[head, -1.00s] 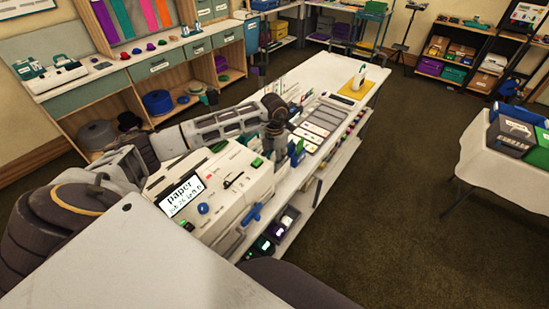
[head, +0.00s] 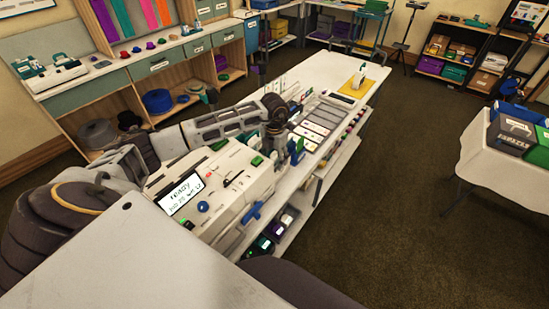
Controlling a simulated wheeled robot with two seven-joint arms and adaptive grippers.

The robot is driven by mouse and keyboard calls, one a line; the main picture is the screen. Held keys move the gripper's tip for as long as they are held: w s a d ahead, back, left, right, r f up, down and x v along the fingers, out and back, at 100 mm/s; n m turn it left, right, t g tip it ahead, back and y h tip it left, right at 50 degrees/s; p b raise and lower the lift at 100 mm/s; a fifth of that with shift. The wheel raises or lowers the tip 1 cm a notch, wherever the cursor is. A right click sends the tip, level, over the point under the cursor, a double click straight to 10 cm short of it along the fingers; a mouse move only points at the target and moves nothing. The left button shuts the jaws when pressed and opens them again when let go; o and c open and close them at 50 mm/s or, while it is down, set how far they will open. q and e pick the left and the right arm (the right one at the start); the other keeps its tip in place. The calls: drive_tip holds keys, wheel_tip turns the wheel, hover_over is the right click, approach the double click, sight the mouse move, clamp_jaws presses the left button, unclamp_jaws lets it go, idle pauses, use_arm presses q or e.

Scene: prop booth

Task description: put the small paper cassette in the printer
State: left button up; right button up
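The printer (head: 232,183) is a cream-white machine on the near end of the long white counter. Its tilted screen (head: 180,193) reads "READY" above a smaller line. A blue lever (head: 252,213) shows on its right side and a green button (head: 257,160) on top. My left arm reaches across behind the printer. My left gripper (head: 277,139) points down at the printer's far end. It is small and dark, and I cannot tell whether its fingers are open or hold anything. I cannot make out the small paper cassette. My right gripper is not in view.
A white table with crates (head: 513,135) stands right. The carpet between is clear.

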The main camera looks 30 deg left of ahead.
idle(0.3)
use_arm(q)
drive_tip(key=shift+r, duration=6)
